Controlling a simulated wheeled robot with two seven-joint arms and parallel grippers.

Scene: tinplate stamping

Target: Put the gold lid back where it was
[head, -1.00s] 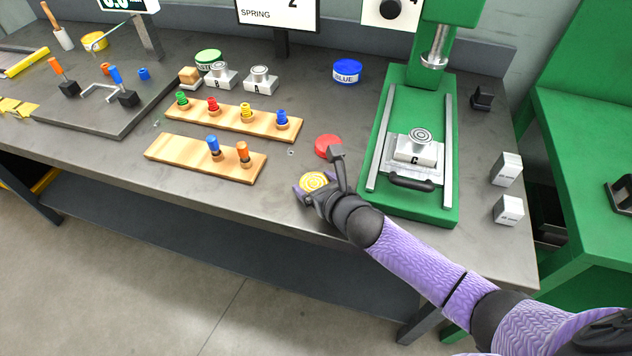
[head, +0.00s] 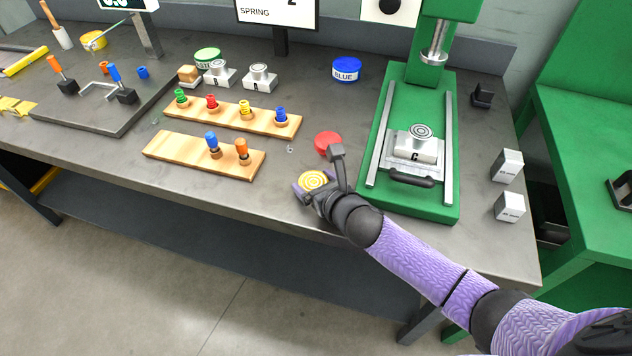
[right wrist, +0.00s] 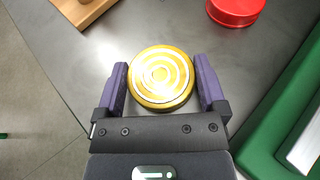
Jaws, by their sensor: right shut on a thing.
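The gold lid (head: 313,181) is a round disc with pale concentric rings, at the front edge of the grey bench. It also shows in the right wrist view (right wrist: 160,77), between the two purple fingers. My right gripper (head: 318,186) is shut on the lid, one finger on each side (right wrist: 160,85). The lid is at or close above the bench top; I cannot tell whether it touches. My left gripper is not in view.
A red lid (head: 327,143) lies just behind the gold one. The green press (head: 447,190) with block C (head: 416,149) stands to the right. Wooden peg boards (head: 180,154) are to the left. A blue tin (head: 347,69) is further back. Bench between boards and press is mostly clear.

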